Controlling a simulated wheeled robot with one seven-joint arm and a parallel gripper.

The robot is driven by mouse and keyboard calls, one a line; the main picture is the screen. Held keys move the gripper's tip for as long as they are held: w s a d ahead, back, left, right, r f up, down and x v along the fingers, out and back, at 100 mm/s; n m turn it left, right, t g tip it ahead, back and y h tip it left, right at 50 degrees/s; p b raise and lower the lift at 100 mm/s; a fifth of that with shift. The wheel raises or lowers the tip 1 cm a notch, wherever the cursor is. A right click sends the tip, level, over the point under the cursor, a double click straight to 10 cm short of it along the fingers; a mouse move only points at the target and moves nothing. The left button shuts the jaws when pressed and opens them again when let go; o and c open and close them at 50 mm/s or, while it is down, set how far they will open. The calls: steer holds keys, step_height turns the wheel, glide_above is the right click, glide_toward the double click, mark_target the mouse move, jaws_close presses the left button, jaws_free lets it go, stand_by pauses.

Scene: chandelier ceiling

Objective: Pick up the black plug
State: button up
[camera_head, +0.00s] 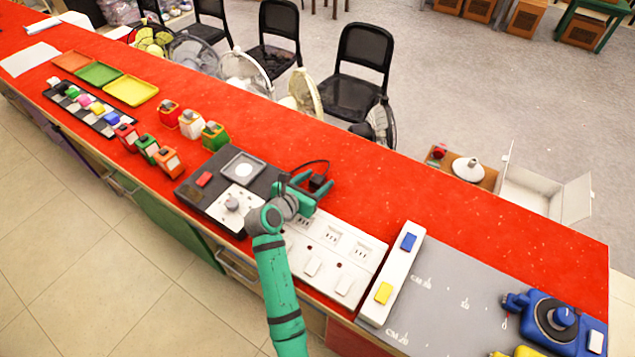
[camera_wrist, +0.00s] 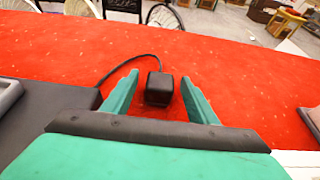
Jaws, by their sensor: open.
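The black plug (camera_wrist: 159,88) is a small dark block on the red counter, with a black cord (camera_wrist: 125,64) running left from it to a dark panel. In the wrist view it sits between the two green fingers of my open gripper (camera_wrist: 161,90), with gaps on both sides. In the head view the plug (camera_head: 317,183) shows beyond my gripper (camera_head: 304,188), close to its fingertips. Whether the fingers reach down around it is hard to tell.
A dark panel (camera_head: 205,191) with a dial and a square pad lies to the left. A white socket board (camera_head: 360,277) lies to the right, near the gripper. The red counter (camera_head: 440,205) behind the plug is clear. Several coloured blocks stand farther left.

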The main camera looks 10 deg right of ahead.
steer(key=shift+w+d+f, duration=0.15)
steer(key=shift+w+d, duration=0.05)
steer(key=shift+w, duration=0.05)
steer(key=c, duration=1.2)
steer(key=shift+o, duration=0.2)
steer(key=shift+a, duration=0.1)
